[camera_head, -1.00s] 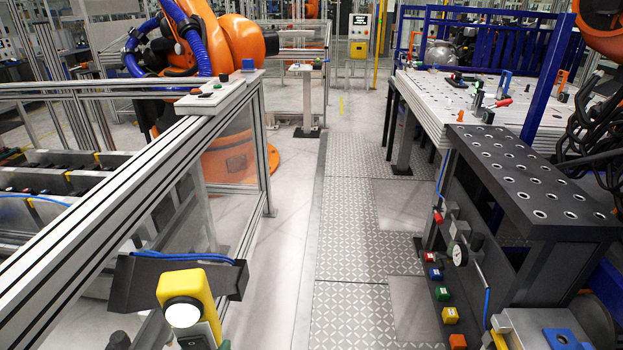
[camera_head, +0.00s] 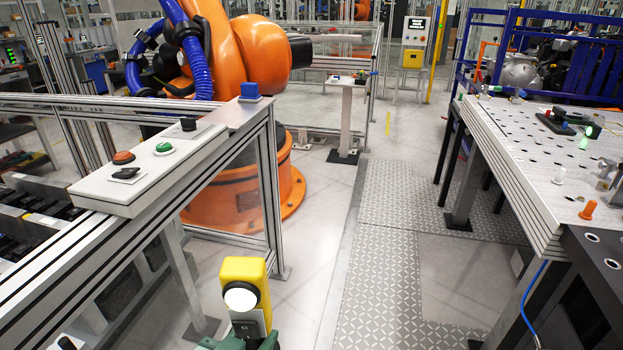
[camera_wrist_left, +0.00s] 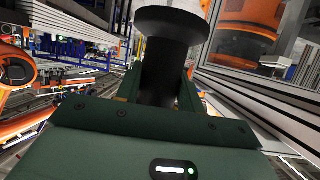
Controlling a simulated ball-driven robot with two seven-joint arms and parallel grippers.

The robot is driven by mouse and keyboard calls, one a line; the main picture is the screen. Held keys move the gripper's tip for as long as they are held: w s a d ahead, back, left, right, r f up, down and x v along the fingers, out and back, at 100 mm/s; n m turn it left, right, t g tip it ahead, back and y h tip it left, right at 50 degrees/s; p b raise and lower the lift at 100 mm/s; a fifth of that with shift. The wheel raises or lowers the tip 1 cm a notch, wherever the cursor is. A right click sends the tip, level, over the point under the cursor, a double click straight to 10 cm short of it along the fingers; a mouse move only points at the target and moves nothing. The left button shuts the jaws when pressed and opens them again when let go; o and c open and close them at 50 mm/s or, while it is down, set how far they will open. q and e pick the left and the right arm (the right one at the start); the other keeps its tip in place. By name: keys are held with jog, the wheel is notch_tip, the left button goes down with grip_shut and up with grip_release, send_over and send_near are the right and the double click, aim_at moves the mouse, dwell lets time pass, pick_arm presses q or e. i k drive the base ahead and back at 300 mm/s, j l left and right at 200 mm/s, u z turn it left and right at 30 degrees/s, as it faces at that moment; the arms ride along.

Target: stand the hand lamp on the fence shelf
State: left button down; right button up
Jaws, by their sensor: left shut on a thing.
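The hand lamp (camera_head: 246,272) has a yellow head and a lit white lens facing me. It shows at the bottom middle of the head view, upright. My left gripper (camera_head: 243,340) is green, mostly cut off by the frame edge, and shut on the lamp below its head. In the left wrist view the green jaws hold a dark cylinder with a wide round end (camera_wrist_left: 172,70). A pale flat panel (camera_head: 112,193) with several buttons lies on the fence's top rail, left of the lamp and apart from it. I cannot tell whether this is the fence shelf. My right gripper is out of view.
A blue block (camera_head: 250,92) sits at the fence corner. The orange robot arm (camera_head: 235,45) stands behind the fence. A perforated table (camera_head: 530,165) with several small parts stands on the right. The patterned floor aisle (camera_head: 395,225) between is clear.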

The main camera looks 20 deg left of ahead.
aim_at(228, 116)
jog(key=i+u, duration=0.1)
jog(key=i, duration=2.2)
jog(key=i+l+u, duration=0.1)
jog(key=i+u, duration=0.25)
jog(key=i+l+u, duration=0.2)
jog(key=i+u, duration=0.2)
jog(key=i+l+u, duration=0.35)
jog(key=k+j, duration=0.1)
